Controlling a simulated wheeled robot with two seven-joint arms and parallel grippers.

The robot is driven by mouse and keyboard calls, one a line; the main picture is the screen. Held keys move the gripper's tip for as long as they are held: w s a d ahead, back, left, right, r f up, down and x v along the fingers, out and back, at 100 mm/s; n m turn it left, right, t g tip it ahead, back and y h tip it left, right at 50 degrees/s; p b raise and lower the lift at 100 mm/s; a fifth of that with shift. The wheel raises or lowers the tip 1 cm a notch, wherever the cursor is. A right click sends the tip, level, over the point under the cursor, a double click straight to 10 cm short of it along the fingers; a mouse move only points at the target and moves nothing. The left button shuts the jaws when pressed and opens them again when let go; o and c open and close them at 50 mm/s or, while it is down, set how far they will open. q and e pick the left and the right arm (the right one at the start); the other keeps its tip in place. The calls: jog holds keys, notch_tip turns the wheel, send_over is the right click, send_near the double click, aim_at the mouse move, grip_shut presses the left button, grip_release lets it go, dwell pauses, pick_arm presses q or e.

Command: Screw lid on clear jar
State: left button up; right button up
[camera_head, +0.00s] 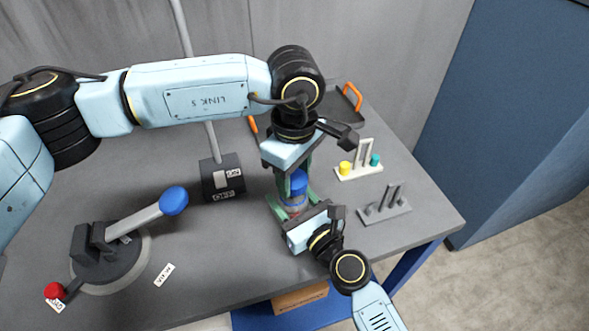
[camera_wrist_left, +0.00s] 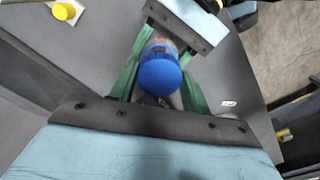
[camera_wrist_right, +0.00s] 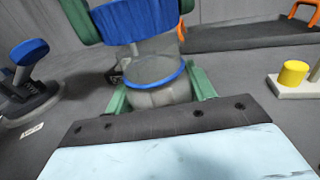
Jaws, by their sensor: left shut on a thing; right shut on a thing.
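The blue lid (camera_head: 298,180) is between the green fingers of my left gripper (camera_head: 289,176), which is shut on it from above. The lid also shows in the left wrist view (camera_wrist_left: 160,75). The clear jar (camera_wrist_right: 155,68) stands upright on the table directly under the lid, with a blue ring around its body. My right gripper (camera_wrist_right: 160,93) is shut on the jar low down, from the near side. Fingers partly hide the jar in the head view.
A small white stand with yellow and teal pieces (camera_head: 345,172) and a grey pegged stand (camera_head: 384,207) are to the right. A dark tray (camera_head: 372,103) lies behind. A blue-knobbed lever (camera_head: 145,220) and a dark box (camera_head: 222,178) are to the left.

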aim_at(293, 205)
pick_arm(q)
jog(key=shift+f, duration=0.6)
jog(key=shift+f, duration=0.6)
jog(key=m, duration=0.3)
jog(key=shift+m, duration=0.4)
jog(key=m, duration=0.5)
jog(key=shift+a+m, duration=0.1)
jog(key=shift+m, duration=0.2)
jog(key=m, duration=0.3)
jog(key=shift+m, duration=0.4)
jog(key=m, duration=0.3)
jog(key=shift+a+m, duration=0.1)
jog(key=shift+m, duration=0.3)
jog(key=m, duration=0.7)
jog(key=o, duration=1)
jog(key=shift+a, duration=0.1)
